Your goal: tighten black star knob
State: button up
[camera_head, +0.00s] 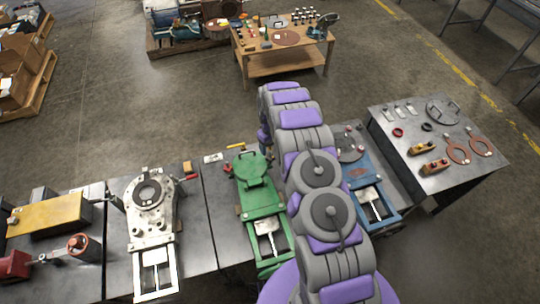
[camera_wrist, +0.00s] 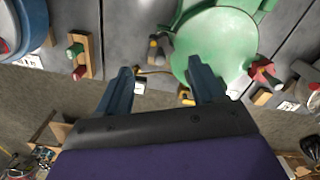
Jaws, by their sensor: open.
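I cannot make out a black star knob for certain in either view. The green fixture (camera_head: 262,205) stands on the bench left of my arm, and its round green lid (camera_wrist: 215,48) fills the upper middle of the wrist view. A dark grey part with a yellow end (camera_wrist: 158,48) sits beside the lid. A red lobed knob (camera_wrist: 264,72) is at the lid's other side. My gripper (camera_wrist: 160,78) is open and empty, its two blue fingers pointing towards the lid's edge. In the head view my arm hides the gripper and part of the bench.
A pale metal fixture (camera_head: 150,215) and a yellow box (camera_head: 48,218) stand further left. A blue fixture (camera_head: 368,180) is right of my arm. A side table (camera_head: 475,185) holds rings and clamps. A wooden workbench (camera_head: 285,65) stands behind, with open floor between.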

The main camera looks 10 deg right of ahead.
aim_at(270, 156)
notch_tip(270, 156, down, 7)
dwell(0.3)
jog(key=c, duration=1.1)
jog(key=shift+o, duration=0.2)
